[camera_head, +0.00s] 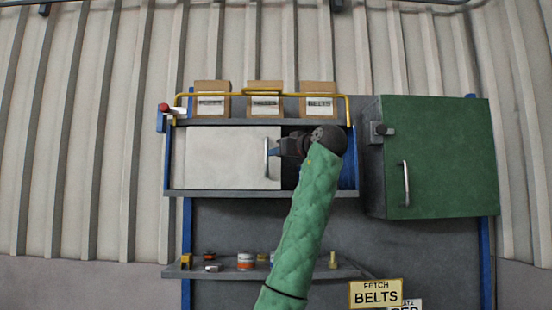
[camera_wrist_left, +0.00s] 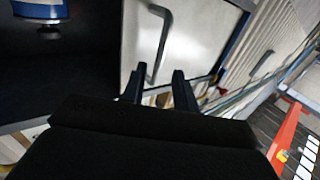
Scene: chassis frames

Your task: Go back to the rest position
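My left gripper (camera_head: 277,152), on the green-sleeved arm, is at the wall cabinet, by the upright handle (camera_head: 267,157) of its pale sliding door (camera_head: 220,157). In the left wrist view, the two dark fingers (camera_wrist_left: 157,82) stand apart. The metal handle (camera_wrist_left: 163,40) lies ahead of them, its lower end near the gap; I cannot tell whether it touches a finger. The door covers the cabinet's left part, and a dark opening shows at the right, partly hidden by my wrist. My right gripper is not in view.
A blue can (camera_wrist_left: 40,8) shows beside the dark opening. Boxes (camera_head: 264,97) stand on top behind a yellow rail (camera_head: 335,96). A closed green cabinet (camera_head: 440,155) is at the right. A shelf (camera_head: 225,272) with small items is below, near a "FETCH BELTS" sign (camera_head: 376,293).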

